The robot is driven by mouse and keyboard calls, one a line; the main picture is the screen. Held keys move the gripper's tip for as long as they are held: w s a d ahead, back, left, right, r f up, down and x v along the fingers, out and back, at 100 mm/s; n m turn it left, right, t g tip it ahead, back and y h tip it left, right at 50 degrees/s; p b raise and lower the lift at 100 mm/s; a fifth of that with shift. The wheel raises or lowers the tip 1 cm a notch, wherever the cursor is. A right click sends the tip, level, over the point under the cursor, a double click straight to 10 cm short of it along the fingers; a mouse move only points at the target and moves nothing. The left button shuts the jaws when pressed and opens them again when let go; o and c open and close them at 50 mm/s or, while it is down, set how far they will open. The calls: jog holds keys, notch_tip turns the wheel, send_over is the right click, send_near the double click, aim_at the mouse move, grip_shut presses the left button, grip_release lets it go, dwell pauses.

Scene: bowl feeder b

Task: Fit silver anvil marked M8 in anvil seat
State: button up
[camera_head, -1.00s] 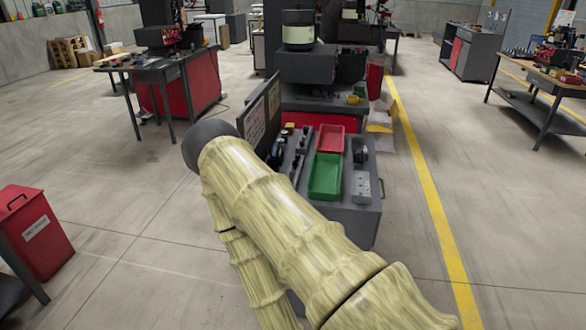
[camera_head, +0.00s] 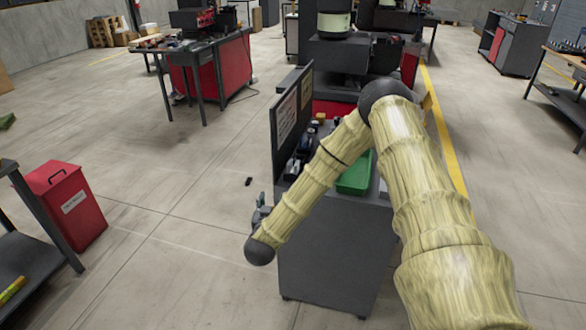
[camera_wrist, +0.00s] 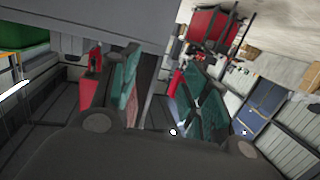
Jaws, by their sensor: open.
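My gripper (camera_head: 262,208) hangs low at the left side of the grey bench cart, partly hidden behind my arm's end. In the wrist view my gripper (camera_wrist: 158,95) has its teal-and-dark fingers spread apart, with nothing visible held between them. I cannot make out the silver M8 anvil or the anvil seat in any view. My arm hides much of the cart top.
The grey cart (camera_head: 335,255) carries an upright panel (camera_head: 291,115) and a green tray (camera_head: 355,180). A red bin (camera_head: 72,205) stands at left. A small dark object (camera_head: 248,181) lies on the floor. Open floor lies between bin and cart.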

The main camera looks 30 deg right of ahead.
aim_at(293, 169)
jog(key=w+d+r+h, duration=0.1)
jog(key=d+r, duration=0.1)
jog(key=d, duration=0.1)
jog(key=w+d+r+m+g+h+p, duration=0.1)
jog(key=d+r, duration=0.1)
jog(key=d, duration=0.1)
jog(key=w+d+r+m+h, duration=0.1)
jog(key=w+d+r, duration=0.1)
jog(key=d, duration=0.1)
jog(key=shift+d+h, duration=0.35)
jog(key=shift+h, duration=0.05)
jog(key=shift+p+x, duration=1.1)
jog(key=shift+x, duration=1.9)
jog(key=shift+w+f, duration=0.1)
jog(key=shift+f, duration=0.05)
jog(key=shift+a, duration=0.1)
jog(key=c, duration=1)
grip_shut()
